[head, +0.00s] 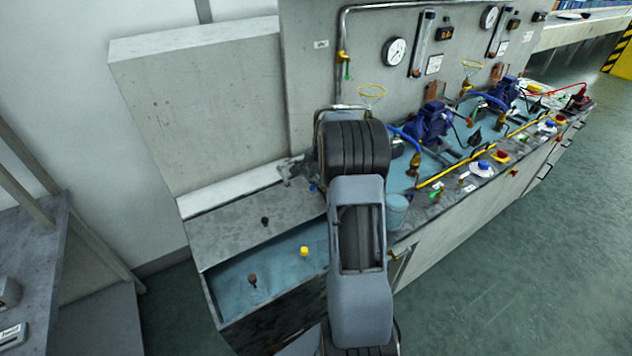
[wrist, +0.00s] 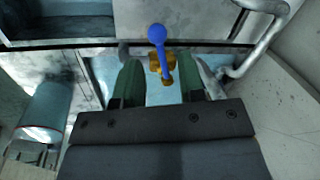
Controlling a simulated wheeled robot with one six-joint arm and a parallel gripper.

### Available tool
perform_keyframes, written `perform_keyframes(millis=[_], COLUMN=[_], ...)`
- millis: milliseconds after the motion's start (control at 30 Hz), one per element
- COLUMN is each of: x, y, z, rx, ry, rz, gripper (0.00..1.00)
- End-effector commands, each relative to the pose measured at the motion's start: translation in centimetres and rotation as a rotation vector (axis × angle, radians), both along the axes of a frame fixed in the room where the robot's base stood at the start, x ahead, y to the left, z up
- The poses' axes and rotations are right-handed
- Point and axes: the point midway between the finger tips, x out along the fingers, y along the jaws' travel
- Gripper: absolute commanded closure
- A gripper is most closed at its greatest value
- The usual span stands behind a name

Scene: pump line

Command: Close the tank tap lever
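The tank tap shows in the wrist view as a brass body (wrist: 154,67) with a blue lever (wrist: 157,34) that has a round knob on its end. The lever lies roughly along the view, over the brass body. My gripper (wrist: 161,72) is open, with its two green-padded fingers on either side of the lever and visible space on both sides. I cannot tell how deep the lever sits between the fingers. In the head view my arm hides the gripper and most of the tap area.
A grey pipe (wrist: 258,50) bends close to the right finger in the wrist view. A blue cylindrical container (wrist: 46,112) stands to the left and also shows in the head view (head: 396,214). The open tank (head: 228,283) is left of my arm. Pumps (head: 432,119) and gauges line the bench.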

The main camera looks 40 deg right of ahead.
Motion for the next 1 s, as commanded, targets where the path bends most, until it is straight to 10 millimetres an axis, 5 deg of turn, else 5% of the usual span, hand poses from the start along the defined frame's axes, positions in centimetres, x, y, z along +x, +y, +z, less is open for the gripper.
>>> perform_keyframes(millis=[300, 667, 1000], x=[0.5, 0.6, 0.5], y=[0.1, 0.2, 0.2], z=[-2.6, -2.9, -2.8], rx=[0.001, 0.000, 0.000], ry=[0.000, 0.000, -0.001], rz=[0.000, 0.001, 0.001], gripper=[0.64, 0.65, 0.97])
